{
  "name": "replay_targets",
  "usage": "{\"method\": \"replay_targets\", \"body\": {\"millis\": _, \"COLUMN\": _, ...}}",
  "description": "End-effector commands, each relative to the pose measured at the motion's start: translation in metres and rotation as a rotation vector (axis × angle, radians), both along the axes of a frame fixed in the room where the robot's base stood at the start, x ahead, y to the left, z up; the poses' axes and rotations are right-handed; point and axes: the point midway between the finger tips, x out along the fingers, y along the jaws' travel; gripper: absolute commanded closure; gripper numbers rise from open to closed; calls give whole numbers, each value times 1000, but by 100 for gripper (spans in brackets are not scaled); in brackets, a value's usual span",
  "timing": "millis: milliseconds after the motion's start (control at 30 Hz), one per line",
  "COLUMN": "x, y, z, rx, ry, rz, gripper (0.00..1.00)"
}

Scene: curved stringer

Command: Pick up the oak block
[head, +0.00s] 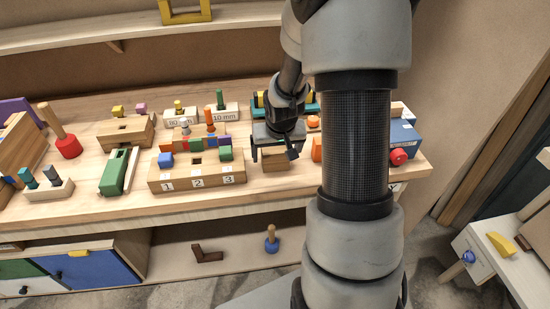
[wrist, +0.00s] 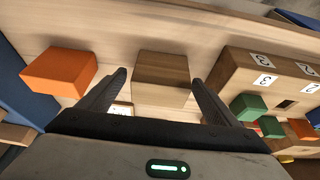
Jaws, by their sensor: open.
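The oak block (head: 275,160) is a brown wooden block on the workbench, near its front edge. In the wrist view the oak block (wrist: 162,68) shows whole, with its near end between the lines of the two fingers. My gripper (head: 273,149) points down over the block, and its fingers appear on either side of it in the head view. In the wrist view my gripper (wrist: 158,80) is open and empty, with clear gaps between each finger and the block. I cannot tell exactly how far the fingertips are above the bench.
An orange block (wrist: 60,72) lies to one side of the oak block. A numbered wooden stand (head: 197,178) with coloured cubes is on the other side. A blue box (head: 404,138) with a red knob stands at the right. The workbench (head: 250,198) is bare along its front strip.

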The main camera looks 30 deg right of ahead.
Motion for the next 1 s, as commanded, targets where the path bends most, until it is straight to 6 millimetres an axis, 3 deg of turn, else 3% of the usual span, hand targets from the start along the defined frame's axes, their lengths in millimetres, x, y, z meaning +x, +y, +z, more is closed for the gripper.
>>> {"method": "replay_targets", "body": {"millis": 133, "x": 7, "y": -1, "z": -16, "rx": 1, "ry": 0, "rz": 1, "gripper": 16}}
{"method": "replay_targets", "body": {"millis": 400, "x": 8, "y": -2, "z": -17, "rx": 0, "ry": -1, "rz": 0, "gripper": 16}}
{"method": "replay_targets", "body": {"millis": 700, "x": 8, "y": -1, "z": -17, "rx": 0, "ry": -1, "rz": 0, "gripper": 66}}
{"method": "replay_targets", "body": {"millis": 1000, "x": 9, "y": -2, "z": -9, "rx": -1, "ry": -4, "rz": 0, "gripper": 66}}
